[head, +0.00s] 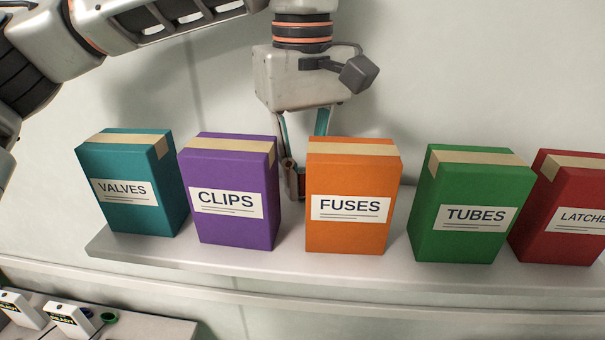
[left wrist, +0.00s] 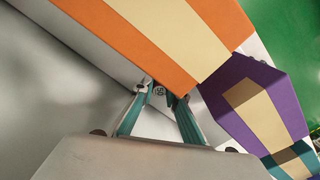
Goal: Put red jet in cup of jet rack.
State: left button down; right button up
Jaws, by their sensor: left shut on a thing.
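My left gripper (head: 297,175) reaches down behind the boxes on the shelf, at the gap between the purple CLIPS box and the orange FUSES box. Its lower part is partly hidden by the orange box. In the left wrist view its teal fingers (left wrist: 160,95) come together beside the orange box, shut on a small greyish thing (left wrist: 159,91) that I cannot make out. A brownish part shows at the fingertips in the head view; I cannot tell whether it belongs to the gripper. I see no red jet and no jet rack with a cup. My right gripper is not in view.
Boxes stand in a row on the shelf (head: 290,265): teal VALVES (head: 130,165), purple CLIPS (head: 235,165), orange FUSES (head: 350,175), green TUBES (head: 470,185), red LATCHES (head: 565,190). A wall is close behind. White testers (head: 68,318) lie on a lower surface at bottom left.

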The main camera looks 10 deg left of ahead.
pick_arm(q)
jog(key=shift+f, duration=0.15)
jog(key=c, duration=2)
grip_release()
